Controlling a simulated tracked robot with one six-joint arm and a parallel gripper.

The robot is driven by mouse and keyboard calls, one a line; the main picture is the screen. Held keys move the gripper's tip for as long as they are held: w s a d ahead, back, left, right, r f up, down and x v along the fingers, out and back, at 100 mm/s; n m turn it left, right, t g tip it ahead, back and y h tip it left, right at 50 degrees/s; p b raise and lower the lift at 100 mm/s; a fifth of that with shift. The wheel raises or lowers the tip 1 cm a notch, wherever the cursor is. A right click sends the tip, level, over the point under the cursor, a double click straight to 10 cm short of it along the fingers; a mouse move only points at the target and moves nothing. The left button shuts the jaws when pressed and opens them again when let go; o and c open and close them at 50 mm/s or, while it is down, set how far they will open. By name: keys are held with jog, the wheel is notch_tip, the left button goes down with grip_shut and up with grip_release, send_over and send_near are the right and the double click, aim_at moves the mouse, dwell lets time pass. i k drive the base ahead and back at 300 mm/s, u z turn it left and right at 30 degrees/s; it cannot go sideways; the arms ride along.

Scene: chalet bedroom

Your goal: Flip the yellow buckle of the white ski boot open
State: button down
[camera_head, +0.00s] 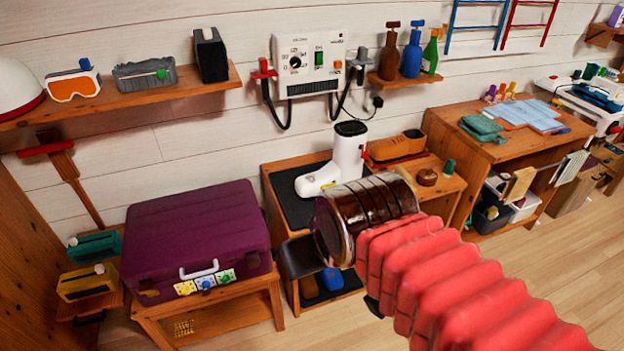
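The white ski boot (348,154) stands upright on a black mat (290,205) on a low wooden stand, its toe pointing left and its dark opening up. A small red part shows at the boot's right edge. My arm, in a red ribbed sleeve, reaches in from the lower right in front of the stand. My gripper (300,257) is a dark shape at the arm's left end, nearer to the camera and lower in the picture than the boot. Its fingers are not clearly visible, and it appears apart from the boot.
A purple suitcase (195,235) lies on a wooden bench at left. A white wall unit (309,64) with hoses hangs behind. Open floor (540,240) lies at right.

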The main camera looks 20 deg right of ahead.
aim_at(334, 182)
jog(key=z, duration=0.05)
jog(key=i, duration=1)
jog(key=u, duration=0.05)
